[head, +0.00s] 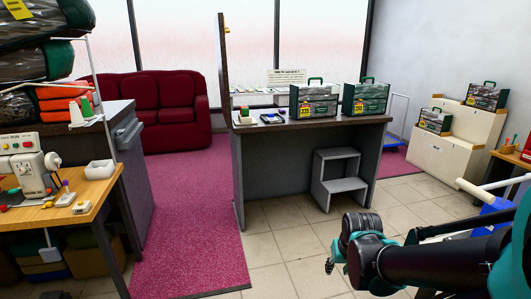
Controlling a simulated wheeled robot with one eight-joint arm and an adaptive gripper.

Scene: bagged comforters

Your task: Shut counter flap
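The counter flap (226,75) looks like a narrow brown-edged panel standing upright at the left end of the counter (300,135). It is seen almost edge-on, with a small yellowish fitting near its top. The gap left of the counter, over the magenta carpet, is open. My gripper (331,265) is low at the lower right, in front of the counter and well apart from the flap. Its fingers are small and dark, and whether they are open or shut cannot be made out.
A grey step stool (338,180) stands under the counter. A dark cabinet (130,160) and a wooden sewing table (85,190) flank the carpet (190,220) on the left. Tiled floor (285,245) before the counter is clear.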

